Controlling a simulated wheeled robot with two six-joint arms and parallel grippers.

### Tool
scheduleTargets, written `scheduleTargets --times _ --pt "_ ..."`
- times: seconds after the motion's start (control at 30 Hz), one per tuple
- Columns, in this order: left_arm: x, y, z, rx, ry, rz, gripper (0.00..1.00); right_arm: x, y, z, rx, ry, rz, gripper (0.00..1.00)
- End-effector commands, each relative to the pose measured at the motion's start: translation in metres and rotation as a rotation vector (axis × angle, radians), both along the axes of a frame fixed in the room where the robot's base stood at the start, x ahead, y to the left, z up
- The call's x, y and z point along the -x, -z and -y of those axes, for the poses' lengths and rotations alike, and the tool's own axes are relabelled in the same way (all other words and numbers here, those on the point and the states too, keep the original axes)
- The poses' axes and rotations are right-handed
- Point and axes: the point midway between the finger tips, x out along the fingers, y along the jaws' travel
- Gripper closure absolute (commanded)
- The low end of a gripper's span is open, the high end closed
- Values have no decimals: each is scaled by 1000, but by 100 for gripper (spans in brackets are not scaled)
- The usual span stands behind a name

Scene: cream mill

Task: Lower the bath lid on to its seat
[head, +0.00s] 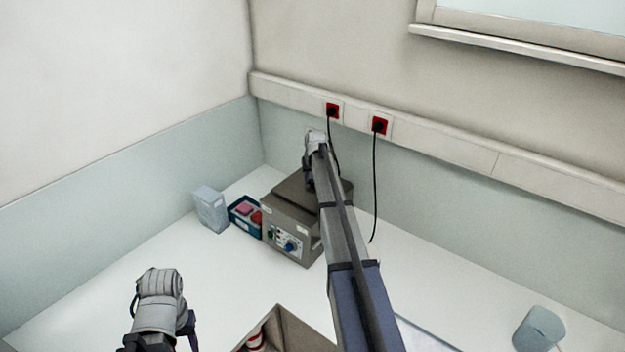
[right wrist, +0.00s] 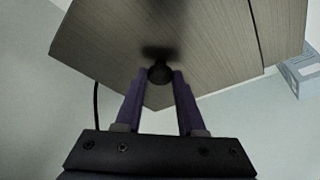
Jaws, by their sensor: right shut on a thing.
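The grey-brown bath (head: 290,238) stands on the white bench near the back corner, with a blue dial and small controls on its front. Its lid (head: 292,192) is at the top of the bath; my right arm covers part of it. I cannot tell whether a gap is left below the lid. My right gripper (head: 308,180) is over the lid. In the right wrist view its purple fingers (right wrist: 161,82) are shut on the lid's round black knob (right wrist: 160,73), with the lid (right wrist: 110,45) behind. My left gripper (head: 188,325) is low at the left, apart from the bath, its jaws unclear.
A dark blue box (head: 245,215) with red and pink items and a pale container (head: 210,208) stand left of the bath. A brown open box (head: 280,325) is at the front. Black cords hang from red sockets (head: 379,125). A blue-grey container (head: 539,328) stands front right.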

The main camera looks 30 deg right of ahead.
Motion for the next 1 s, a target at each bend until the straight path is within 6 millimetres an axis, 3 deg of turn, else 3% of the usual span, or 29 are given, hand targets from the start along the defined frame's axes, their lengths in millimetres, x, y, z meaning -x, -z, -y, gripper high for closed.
scheduleTargets --times 1.0 --pt "0 8 0 0 0 0 50 0 8 0 0 0 1 100"
